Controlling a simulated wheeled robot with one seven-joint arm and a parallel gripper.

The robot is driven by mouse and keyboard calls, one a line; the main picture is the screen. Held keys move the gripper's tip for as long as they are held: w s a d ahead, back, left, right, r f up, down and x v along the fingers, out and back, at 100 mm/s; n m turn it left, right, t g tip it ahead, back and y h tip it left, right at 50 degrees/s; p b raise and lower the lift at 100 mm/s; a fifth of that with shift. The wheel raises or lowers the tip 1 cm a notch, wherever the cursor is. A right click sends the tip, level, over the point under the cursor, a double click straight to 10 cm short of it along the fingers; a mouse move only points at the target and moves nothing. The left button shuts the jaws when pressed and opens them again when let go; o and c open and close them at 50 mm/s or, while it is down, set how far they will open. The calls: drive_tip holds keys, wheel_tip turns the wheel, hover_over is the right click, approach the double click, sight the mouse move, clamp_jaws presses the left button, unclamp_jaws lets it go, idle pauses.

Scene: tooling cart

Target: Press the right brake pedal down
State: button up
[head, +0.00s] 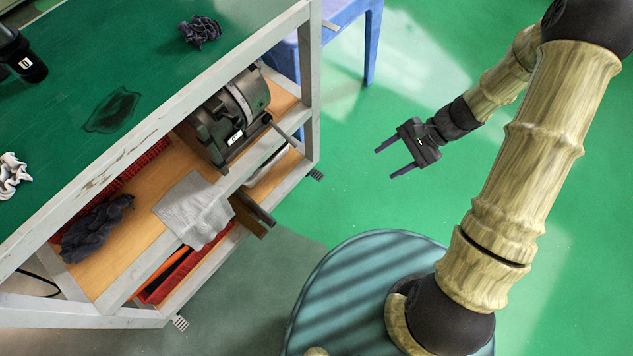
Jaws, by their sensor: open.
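A small dark ridged brake pedal (317,174) sticks out at the foot of the cart's right corner post, low near the floor; this is the right one in the picture. A second similar pedal (180,322) sticks out at the foot of the nearer left corner post. My gripper (383,164) is open and empty, its two fingers apart and pointing left toward the cart. It is to the right of the right pedal in the picture and apart from it, over the green floor. Its height above the floor is hard to tell.
The tooling cart (310,75) has a green top and wooden shelves holding a grey machine (228,112), a grey cloth (193,208) and a dark crumpled cloth (97,226). A brown bar (253,214) juts from the shelf. A blue table (371,45) stands behind. Green floor is clear around my gripper.

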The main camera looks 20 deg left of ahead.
sight(316, 174)
drive_tip(key=w+a+f+m+t+y+b, duration=0.2)
drive_tip(key=f+m+b, duration=0.3)
drive_tip(key=f+b, duration=0.5)
drive_tip(key=w+a+f+m+t+y+b, duration=0.3)
drive_tip(key=f+b, duration=0.7)
drive_tip(key=f, duration=1.5)
drive_tip(key=w+a+f+m+t+y+b, duration=0.3)
drive_tip(key=f+m+t+b, duration=0.3)
drive_tip(key=f, duration=1.2)
drive_tip(key=shift+w+m+y+b, duration=0.15)
drive_tip(key=shift+m+y+b, duration=0.55)
drive_tip(key=shift+b, duration=1.5)
drive_tip(key=shift+r, duration=0.1)
drive_tip(key=shift+a, duration=0.1)
drive_tip(key=b+x, duration=0.9)
drive_tip(key=x, duration=0.7)
drive_tip(key=shift+f, duration=0.3)
drive_tip(key=shift+w+a+r+b, duration=0.15)
drive_tip(key=shift+w+a+b, duration=0.15)
drive_tip(key=shift+a, duration=0.25)
drive_tip(key=shift+s, duration=0.1)
